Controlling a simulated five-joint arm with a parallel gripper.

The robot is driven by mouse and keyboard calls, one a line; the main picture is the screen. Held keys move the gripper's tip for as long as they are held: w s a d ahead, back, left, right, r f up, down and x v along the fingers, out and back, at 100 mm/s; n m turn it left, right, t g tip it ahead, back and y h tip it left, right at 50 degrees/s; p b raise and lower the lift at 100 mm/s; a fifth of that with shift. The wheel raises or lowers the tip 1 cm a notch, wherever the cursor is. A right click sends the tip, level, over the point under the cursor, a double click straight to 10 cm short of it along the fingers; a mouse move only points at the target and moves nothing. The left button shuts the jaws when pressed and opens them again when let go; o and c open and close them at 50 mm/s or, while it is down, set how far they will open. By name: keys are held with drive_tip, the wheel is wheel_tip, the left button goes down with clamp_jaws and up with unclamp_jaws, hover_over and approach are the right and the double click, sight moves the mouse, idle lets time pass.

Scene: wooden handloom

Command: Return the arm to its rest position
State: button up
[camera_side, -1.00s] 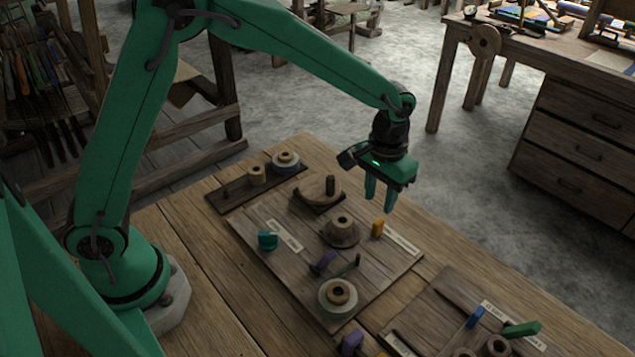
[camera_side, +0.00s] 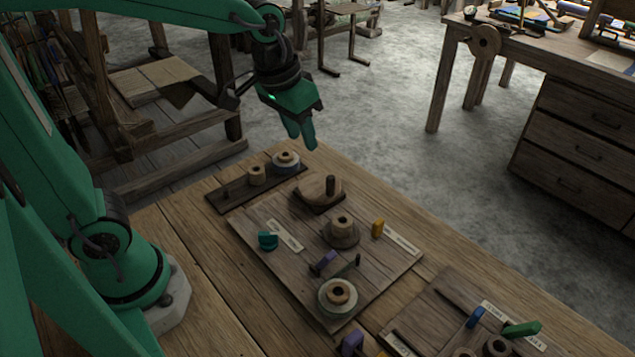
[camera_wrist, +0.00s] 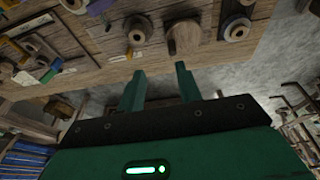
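My green gripper (camera_side: 303,141) hangs above the far edge of the table, beyond the boards and clear of everything on them. In the wrist view its two fingers (camera_wrist: 161,88) stand apart with nothing between them. The upper arm leans back to the left, and the forearm reaches across the top of the side view.
Another board (camera_side: 440,300) sits front right. The air around my gripper is free.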

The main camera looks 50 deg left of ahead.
drive_tip(key=s+a+t, duration=0.1)
drive_tip(key=s+a, duration=0.1)
drive_tip(key=s, duration=0.4)
drive_tip(key=s+a+r+t, duration=0.1)
drive_tip(key=s+a, duration=0.2)
drive_tip(key=s, duration=0.2)
drive_tip(key=shift+s+a+r+t, duration=0.25)
drive_tip(key=shift+s+a+t, duration=0.05)
drive_tip(key=shift+s+a, duration=0.05)
idle(1.0)
